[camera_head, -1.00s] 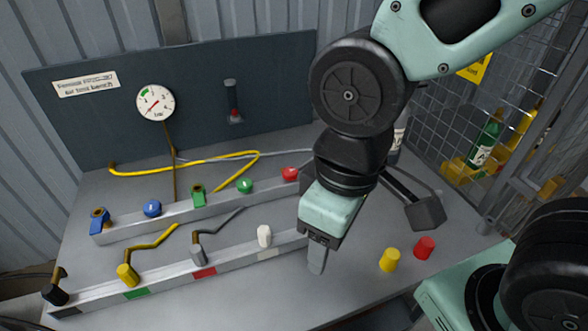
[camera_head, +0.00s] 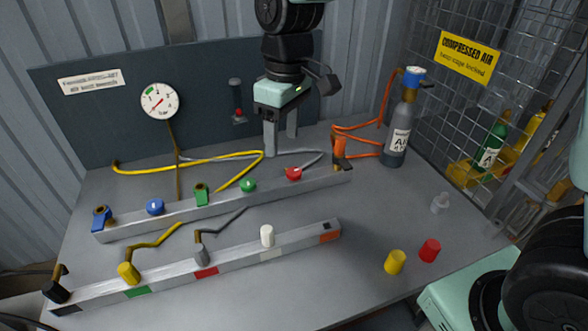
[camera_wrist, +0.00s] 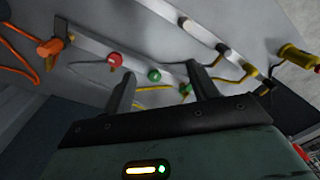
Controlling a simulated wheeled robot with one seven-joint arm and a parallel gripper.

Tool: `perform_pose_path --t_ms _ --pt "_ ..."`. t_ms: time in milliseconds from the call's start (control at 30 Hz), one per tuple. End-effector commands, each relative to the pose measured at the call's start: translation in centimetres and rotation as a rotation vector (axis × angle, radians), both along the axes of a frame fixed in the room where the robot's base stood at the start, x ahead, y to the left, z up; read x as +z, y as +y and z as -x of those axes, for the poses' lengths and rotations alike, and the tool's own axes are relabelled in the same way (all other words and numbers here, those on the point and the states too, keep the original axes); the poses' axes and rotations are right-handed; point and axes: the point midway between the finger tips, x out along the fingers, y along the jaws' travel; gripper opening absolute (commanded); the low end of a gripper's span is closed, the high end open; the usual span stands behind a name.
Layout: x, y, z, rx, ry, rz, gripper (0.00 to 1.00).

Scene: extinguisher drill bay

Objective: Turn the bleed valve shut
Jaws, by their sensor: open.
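No part is clearly labelled as the bleed valve. On the back rail (camera_head: 222,207) stand a red knob (camera_head: 293,174), a green knob (camera_head: 248,186) and a blue knob (camera_head: 155,207). A dark fitting with a red lower part (camera_head: 238,101) is on the back panel. My gripper (camera_head: 281,146) is open and empty, pointing down behind the red knob, apart from it. In the wrist view, the red knob (camera_wrist: 114,58) and green knob (camera_wrist: 154,76) lie beyond my open fingers (camera_wrist: 160,72). Which way any knob is turned is too small to tell.
A pressure gauge (camera_head: 160,101) is on the panel. A grey bottle (camera_head: 397,135) with an orange hose (camera_head: 350,131) stands back right. A yellow cap (camera_head: 395,262) and red cap (camera_head: 430,250) are front right. Yellow hoses (camera_head: 190,169) cross the table behind the rail.

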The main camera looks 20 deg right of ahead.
Motion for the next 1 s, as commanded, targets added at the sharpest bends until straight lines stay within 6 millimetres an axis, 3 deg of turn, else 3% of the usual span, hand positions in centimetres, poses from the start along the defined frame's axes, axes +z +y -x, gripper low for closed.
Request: perform_pose_path --t_ms 33,100,200,300,567,1000 --pt "-0.7 -1.3 -3.2 0.002 -0.003 0.014 0.59" --pt "-1.1 -2.9 -6.4 0.016 -0.009 0.033 0.59" --pt "-1.5 -4.8 -9.5 0.033 -0.016 0.058 0.59" --pt "-1.8 -6.0 -11.1 0.044 -0.019 0.074 0.59" --pt "-4.2 -6.3 -11.4 0.049 -0.014 0.079 0.59" --pt "-13.3 -6.2 -11.3 0.048 -0.015 0.078 0.59"
